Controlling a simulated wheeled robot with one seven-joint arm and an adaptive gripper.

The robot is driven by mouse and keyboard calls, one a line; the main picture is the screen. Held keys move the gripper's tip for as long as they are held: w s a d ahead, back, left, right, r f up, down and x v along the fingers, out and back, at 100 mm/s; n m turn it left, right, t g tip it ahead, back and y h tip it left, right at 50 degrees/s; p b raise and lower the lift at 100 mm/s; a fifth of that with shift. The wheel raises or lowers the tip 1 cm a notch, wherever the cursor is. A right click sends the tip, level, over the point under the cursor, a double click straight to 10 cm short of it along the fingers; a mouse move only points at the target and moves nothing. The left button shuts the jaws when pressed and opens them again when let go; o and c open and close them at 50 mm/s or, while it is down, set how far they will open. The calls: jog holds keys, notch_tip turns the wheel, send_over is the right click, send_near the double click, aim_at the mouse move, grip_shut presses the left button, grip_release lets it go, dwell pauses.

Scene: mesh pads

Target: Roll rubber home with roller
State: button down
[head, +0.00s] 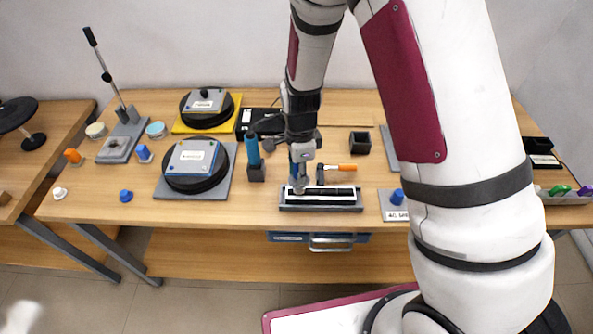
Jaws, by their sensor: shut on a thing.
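My gripper (299,166) points down over the middle of the wooden table. It is shut on the roller (299,187), a small tool with a blue upper part and a greyish lower end. I cannot tell whether the roller touches the rubber. My fingers and arm hide part of the roller.
A blue-handled tool (252,150) stands in a dark block (256,173) to the left. Black discs on plates (222,182) stand further left. A grey plate with a blue knob (396,197) is right of the frame.

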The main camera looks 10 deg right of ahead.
jog(key=shift+s+d+p, duration=0.25)
jog(key=shift+d, duration=0.8)
jog(key=shift+s+d+p, duration=0.2)
jog(key=shift+s+d, duration=0.05)
jog(key=shift+d, duration=0.8)
jog(key=shift+s+d+p, duration=0.15)
jog(key=shift+s+d, duration=0.05)
jog(key=shift+d, duration=0.85)
jog(key=shift+s+d+p, duration=0.15)
jog(key=shift+d, duration=0.85)
jog(key=shift+d, duration=0.1)
jog(key=shift+s+d+f, duration=0.15)
jog(key=shift+s+d, duration=0.05)
jog(key=shift+d, duration=0.8)
jog(key=shift+s+d, duration=0.1)
jog(key=shift+d, duration=0.15)
jog(key=shift+s+d, duration=0.15)
jog(key=shift+d, duration=0.6)
jog(key=shift+d, duration=0.1)
